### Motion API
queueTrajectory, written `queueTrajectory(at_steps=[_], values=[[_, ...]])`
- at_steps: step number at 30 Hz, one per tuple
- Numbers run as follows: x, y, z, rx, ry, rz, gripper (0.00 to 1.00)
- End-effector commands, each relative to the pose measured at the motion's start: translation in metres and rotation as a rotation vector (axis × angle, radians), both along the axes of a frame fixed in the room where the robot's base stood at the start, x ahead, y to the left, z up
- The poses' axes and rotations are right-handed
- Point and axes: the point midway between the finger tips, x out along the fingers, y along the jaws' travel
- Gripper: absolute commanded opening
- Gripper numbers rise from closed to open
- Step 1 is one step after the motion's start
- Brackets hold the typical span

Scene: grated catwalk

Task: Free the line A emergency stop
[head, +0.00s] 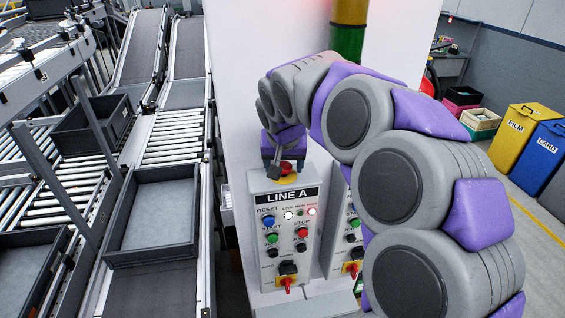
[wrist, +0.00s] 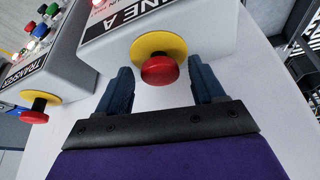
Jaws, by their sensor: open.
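The line A emergency stop is a red mushroom button on a yellow ring, on the end face of the LINE A control box. It shows in the wrist view (wrist: 160,71) and, partly hidden by my gripper, in the head view (head: 287,168). The LINE A box (head: 268,212) is grey, mounted on a white pillar. My gripper (wrist: 163,78) is open. Its two dark fingers stand on either side of the red button, with gaps between them and it. Whether the button is pressed in or out I cannot tell.
A yellow-backed red switch (head: 287,282) is low on the LINE A box. Roller conveyors with grey trays (head: 150,256) lie left; yellow and blue bins (head: 520,140) stand right.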

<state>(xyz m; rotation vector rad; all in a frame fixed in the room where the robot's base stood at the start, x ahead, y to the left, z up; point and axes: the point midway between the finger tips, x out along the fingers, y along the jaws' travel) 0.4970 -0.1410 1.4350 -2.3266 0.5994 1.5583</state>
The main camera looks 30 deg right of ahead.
Motion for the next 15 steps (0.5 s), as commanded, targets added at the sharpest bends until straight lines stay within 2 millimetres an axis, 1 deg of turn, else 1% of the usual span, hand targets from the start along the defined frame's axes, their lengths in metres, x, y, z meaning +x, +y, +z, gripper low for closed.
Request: queueTrajectory(at_steps=[5,15], values=[[0.0001,0.0030,0.0006,-0.002,-0.001,0.001,0.68],[0.0002,0.0048,0.0011,-0.003,-0.001,0.000,0.36]])
